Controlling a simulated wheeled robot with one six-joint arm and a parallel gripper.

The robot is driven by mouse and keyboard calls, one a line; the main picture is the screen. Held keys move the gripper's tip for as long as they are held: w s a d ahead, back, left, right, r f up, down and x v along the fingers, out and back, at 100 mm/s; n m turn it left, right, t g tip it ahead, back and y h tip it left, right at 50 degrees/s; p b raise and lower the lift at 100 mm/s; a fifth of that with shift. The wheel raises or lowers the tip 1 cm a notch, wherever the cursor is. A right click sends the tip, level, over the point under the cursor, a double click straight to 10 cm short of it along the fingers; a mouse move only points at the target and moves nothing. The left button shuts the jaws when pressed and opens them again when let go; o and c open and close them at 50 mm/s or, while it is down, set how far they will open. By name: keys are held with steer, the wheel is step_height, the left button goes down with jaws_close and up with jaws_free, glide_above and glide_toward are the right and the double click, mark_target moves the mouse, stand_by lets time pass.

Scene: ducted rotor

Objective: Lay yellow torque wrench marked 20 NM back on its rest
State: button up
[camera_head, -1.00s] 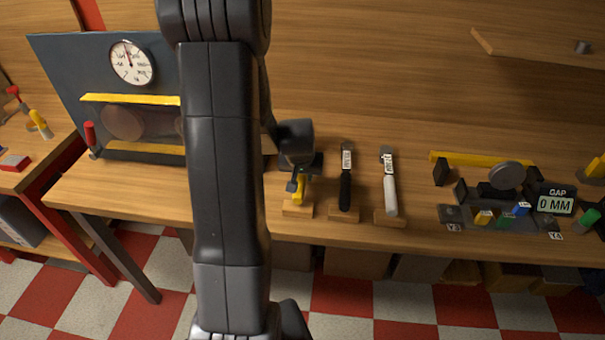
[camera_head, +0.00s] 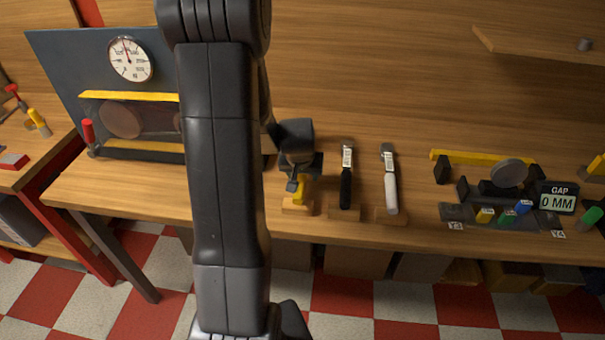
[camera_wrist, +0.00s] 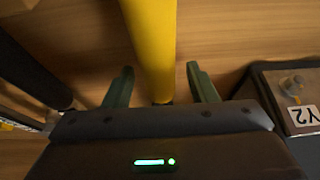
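The yellow wrench handle (camera_head: 299,193) shows below my gripper (camera_head: 297,174) in the head view, its lower end at a small wooden block (camera_head: 297,208). In the wrist view the yellow handle (camera_wrist: 151,45) runs between the two green fingers of my gripper (camera_wrist: 161,82). A gap shows between the right finger and the handle; the left finger is very near it, and I cannot tell if it touches. My gripper is open around the handle. The wrench's head and its 20 NM marking are hidden.
A black-handled wrench (camera_head: 346,180) and a white-handled wrench (camera_head: 390,185) lie to the right. The black handle also shows in the wrist view (camera_wrist: 32,68), opposite a dark block marked Y2 (camera_wrist: 290,95). A gauge panel (camera_head: 60,65) stands left, a gap fixture (camera_head: 510,175) right.

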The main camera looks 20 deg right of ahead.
steer(key=v, duration=1.3)
steer(key=shift+r, duration=0.4)
steer(key=shift+s+a+f, duration=0.1)
steer(key=x, duration=1.3)
steer(key=shift+f, duration=0.35)
steer(key=shift+r, duration=0.15)
